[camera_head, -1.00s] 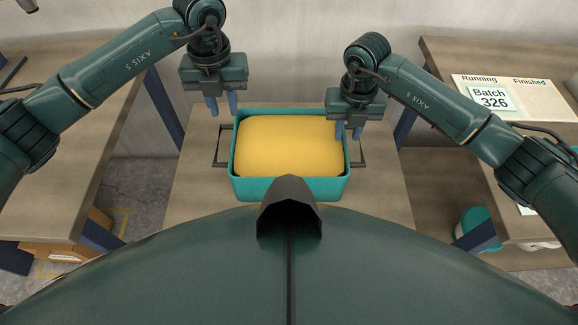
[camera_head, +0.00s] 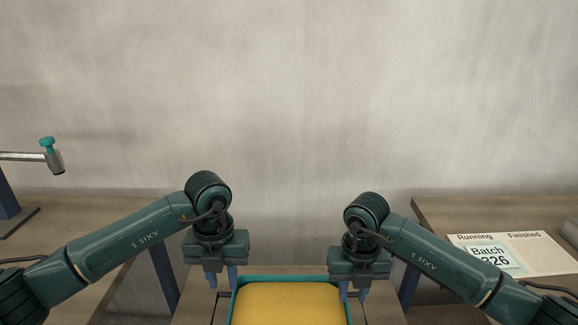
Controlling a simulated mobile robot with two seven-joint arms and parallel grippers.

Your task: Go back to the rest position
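My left gripper (camera_head: 222,278) points down at the left side of the teal bin, its two blue fingers apart with nothing between them. My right gripper (camera_head: 354,291) points down at the bin's right side, its fingers also apart and empty. The teal bin (camera_head: 290,279) holds a yellow filling (camera_head: 289,304) and stands on a wooden table between the two grippers. Its lower part is cut off by the bottom edge of the picture.
A side table (camera_head: 440,222) at the right carries a Running/Finished board (camera_head: 525,251) with a Batch 326 card (camera_head: 488,256). A metal arm with a teal knob (camera_head: 47,144) stands at the left above another table (camera_head: 60,215). A bare wall closes off the back.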

